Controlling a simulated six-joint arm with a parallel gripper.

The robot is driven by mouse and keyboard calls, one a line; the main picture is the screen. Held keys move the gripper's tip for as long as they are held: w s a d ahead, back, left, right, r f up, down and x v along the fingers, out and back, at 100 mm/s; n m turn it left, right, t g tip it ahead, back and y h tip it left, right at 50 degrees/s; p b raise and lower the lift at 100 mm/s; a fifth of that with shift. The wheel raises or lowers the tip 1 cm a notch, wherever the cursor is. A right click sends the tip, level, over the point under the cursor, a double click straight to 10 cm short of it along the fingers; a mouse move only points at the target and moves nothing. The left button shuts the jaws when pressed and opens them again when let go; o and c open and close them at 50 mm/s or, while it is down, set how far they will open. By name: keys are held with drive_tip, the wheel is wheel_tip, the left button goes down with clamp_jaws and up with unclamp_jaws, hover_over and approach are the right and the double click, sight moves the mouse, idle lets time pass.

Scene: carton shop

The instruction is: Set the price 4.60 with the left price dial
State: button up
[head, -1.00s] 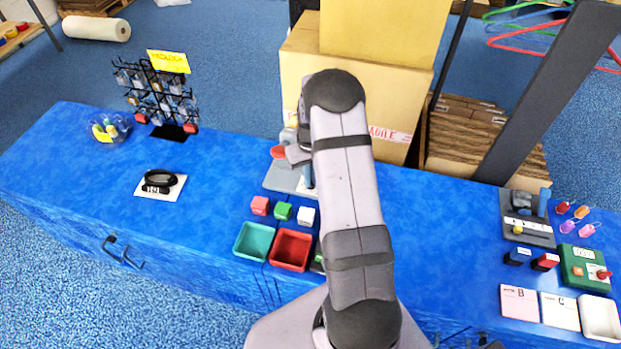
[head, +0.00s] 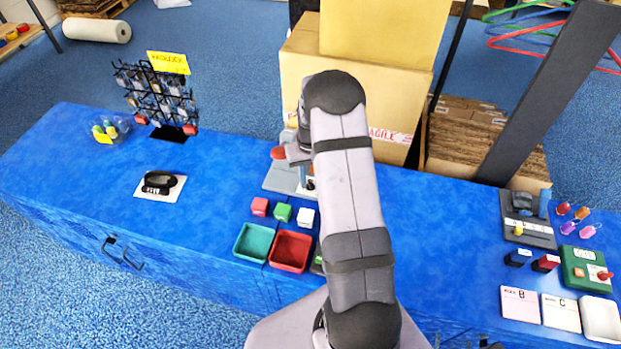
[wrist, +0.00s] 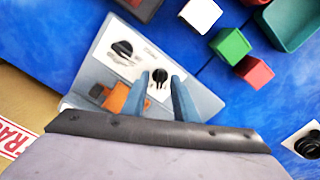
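In the wrist view a grey device (wrist: 202,98) carries a white panel (wrist: 140,60) with two black dials. The larger dial (wrist: 122,48) is at the picture's left. The smaller dial (wrist: 160,77) sits between the fingertips of my gripper (wrist: 163,76). The cubes appear in reversed order from the head view, so the smaller dial is the left one there. The two blue-grey fingers are apart, one on each side of it; I see no clear contact. An orange part (wrist: 115,98) lies beside the fingers. In the head view my arm hides most of the device (head: 280,178). I cannot read a price.
Red (head: 260,206), green (head: 281,212) and white (head: 305,217) cubes stand near the device, with teal (head: 254,241) and red (head: 290,250) trays in front. Large cartons (head: 350,75) stand behind.

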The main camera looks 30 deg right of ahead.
sight(310, 183)
drive_tip(key=shift+r+b, duration=0.85)
drive_tip(key=shift+r, duration=2.85)
